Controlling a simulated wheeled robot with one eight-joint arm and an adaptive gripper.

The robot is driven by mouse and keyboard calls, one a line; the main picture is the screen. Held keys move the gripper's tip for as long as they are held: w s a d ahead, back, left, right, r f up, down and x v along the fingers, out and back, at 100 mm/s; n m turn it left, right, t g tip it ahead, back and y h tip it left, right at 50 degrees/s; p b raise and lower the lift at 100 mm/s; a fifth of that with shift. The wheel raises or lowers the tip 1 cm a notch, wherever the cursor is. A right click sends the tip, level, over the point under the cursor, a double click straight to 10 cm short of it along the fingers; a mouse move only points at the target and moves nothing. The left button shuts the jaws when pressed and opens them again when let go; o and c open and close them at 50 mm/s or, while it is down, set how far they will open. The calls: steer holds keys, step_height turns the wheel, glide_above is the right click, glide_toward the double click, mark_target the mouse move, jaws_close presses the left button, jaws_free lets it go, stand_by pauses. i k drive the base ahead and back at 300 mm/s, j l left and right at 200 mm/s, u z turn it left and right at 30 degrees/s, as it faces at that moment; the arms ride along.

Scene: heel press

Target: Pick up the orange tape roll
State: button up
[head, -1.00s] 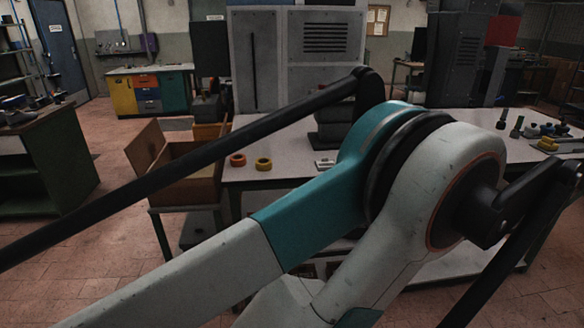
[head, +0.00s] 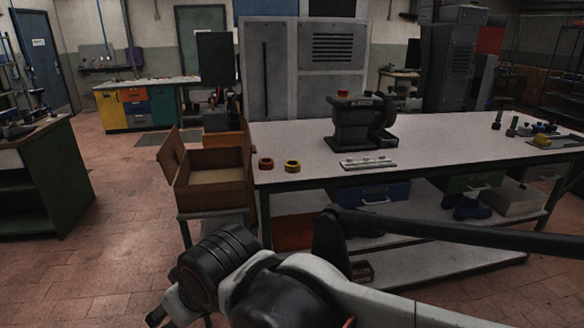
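The orange tape roll (head: 265,163) lies flat on the light worktable (head: 440,150), close to its left front corner. A yellow tape roll (head: 292,167) lies just to its right, with a small gap between them. Both rolls are unobstructed in the head view. My arm crosses the bottom of the picture, in front of and below the table edge.
An open brown box (head: 212,190) stands left of the table corner. A black press (head: 352,122) and a light slotted plate (head: 368,163) sit right of the rolls. Tools and small parts lie at the table's right end. Open floor lies at left.

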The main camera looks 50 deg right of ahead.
mark_target(265, 164)
steer(key=k+j+z, duration=0.1)
steer(key=z, duration=1.3)
steer(key=i+j+z, duration=0.1)
steer(key=i+z, duration=0.25)
steer(key=i, duration=0.15)
steer(key=i+j+z, duration=0.3)
steer(key=i, duration=0.15)
steer(key=i+j+z, duration=0.35)
steer(key=l, duration=0.15)
